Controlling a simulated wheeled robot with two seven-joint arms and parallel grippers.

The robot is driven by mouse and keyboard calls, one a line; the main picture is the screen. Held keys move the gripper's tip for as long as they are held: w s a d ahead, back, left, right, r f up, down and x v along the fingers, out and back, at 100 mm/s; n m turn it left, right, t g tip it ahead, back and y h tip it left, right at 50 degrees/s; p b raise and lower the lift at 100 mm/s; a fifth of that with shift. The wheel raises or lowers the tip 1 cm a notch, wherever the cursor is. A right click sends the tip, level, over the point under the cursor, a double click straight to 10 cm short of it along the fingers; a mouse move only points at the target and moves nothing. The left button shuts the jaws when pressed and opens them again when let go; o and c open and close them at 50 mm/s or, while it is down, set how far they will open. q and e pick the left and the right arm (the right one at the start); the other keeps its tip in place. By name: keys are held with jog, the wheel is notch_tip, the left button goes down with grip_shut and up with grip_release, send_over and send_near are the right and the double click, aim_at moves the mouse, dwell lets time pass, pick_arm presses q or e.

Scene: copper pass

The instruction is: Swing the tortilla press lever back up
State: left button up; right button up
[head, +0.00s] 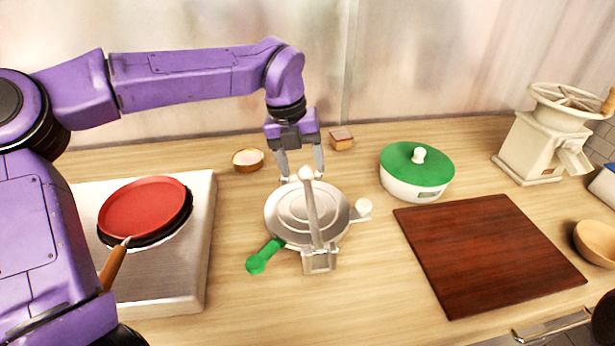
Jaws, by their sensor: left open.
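The tortilla press (285,212) stands on the wooden counter, a round silver plate with a green handle (265,256) at its front left. Its lever (316,218) lies across the plate, from a bracket at the front to a pale knob (306,174) at the back edge. My left gripper (302,175) points down at the far end of the lever. Its fingers are open, one on each side of the knob; whether they touch it I cannot tell. My right gripper is not in view.
A stove with a red-topped pan (143,208) is at left. A small bowl (248,160) and a small block (341,139) sit behind the press. A green-lidded pot (416,168), a dark red board (485,250) and a cream grinder (545,140) stand at right.

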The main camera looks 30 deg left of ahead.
aim_at(308, 179)
pick_arm(q)
jog(key=f, duration=0.3)
jog(key=w+f, duration=0.1)
jog(key=shift+d+f, duration=0.4)
jog(key=shift+s+f, duration=0.1)
jog(key=shift+f, duration=0.15)
grip_shut()
jog(key=shift+w+r, duration=0.1)
jog(key=shift+w, duration=0.1)
